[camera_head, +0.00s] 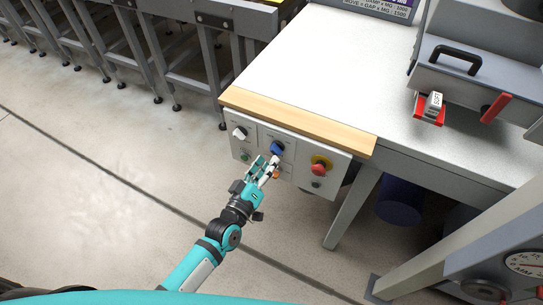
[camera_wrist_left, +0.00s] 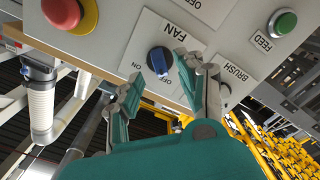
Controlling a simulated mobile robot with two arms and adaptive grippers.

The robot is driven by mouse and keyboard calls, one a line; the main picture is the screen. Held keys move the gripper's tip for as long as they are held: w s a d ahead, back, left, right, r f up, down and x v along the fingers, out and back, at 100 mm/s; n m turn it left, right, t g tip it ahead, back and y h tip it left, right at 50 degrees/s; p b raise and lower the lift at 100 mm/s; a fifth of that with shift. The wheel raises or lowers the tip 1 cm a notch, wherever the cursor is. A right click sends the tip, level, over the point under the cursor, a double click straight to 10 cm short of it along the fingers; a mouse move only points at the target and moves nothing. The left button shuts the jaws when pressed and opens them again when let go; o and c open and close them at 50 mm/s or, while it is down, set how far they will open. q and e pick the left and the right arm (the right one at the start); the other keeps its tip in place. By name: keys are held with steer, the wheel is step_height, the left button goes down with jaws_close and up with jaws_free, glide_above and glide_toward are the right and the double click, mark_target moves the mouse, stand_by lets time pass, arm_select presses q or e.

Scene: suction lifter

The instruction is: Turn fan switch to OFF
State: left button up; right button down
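The fan switch is a round blue knob (camera_head: 277,148) on the white control panel at the table's front. In the left wrist view the blue knob (camera_wrist_left: 159,61) sits beside the FAN label, with ON to its left and OFF below it. Its raised grip stands roughly upright in that picture; which mark it points to I cannot tell for sure. My left gripper (camera_head: 268,163) is just in front of the panel, below the knob. In the wrist view its two fingers (camera_wrist_left: 160,71) are spread apart on either side of the knob, with nothing held. My right gripper is not in view.
A red emergency button on yellow (camera_head: 319,166) is to the knob's right. A white-and-black brush knob (camera_head: 240,132) and a green feed button (camera_wrist_left: 282,23) are on the other side. The wooden table edge (camera_head: 300,121) runs above the panel. Floor in front is clear.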

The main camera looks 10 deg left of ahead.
arm_select(q)
steer(key=v, duration=0.8)
steer(key=shift+s, duration=0.2)
steer(key=shift+a, duration=0.1)
steer(key=s+a+f+m+g+y, duration=0.1)
steer(key=s+a+f+g, duration=0.2)
steer(key=f, duration=0.7)
steer(key=s+a+f+m+g+y, duration=0.2)
steer(key=s+f+g, duration=0.15)
steer(key=f, duration=0.65)
steer(key=s+a+f+m+g+y, duration=0.15)
steer(key=s+f, duration=0.35)
steer(key=f, duration=0.5)
steer(key=s+a+f+m+g, duration=0.1)
steer(key=s+f, duration=0.3)
steer(key=s, duration=0.4)
steer(key=s+a+f+m+g+y, duration=0.1)
steer(key=s+a+f+g, duration=0.2)
steer(key=s, duration=0.4)
steer(key=s+a+f+m+g, duration=0.1)
steer(key=s+a+f+g, duration=0.2)
steer(key=s+f, duration=0.3)
steer(key=s+g, duration=0.1)
steer(key=s, duration=0.1)
steer(key=shift+s+f+y, duration=0.15)
steer(key=shift+s+y, duration=0.2)
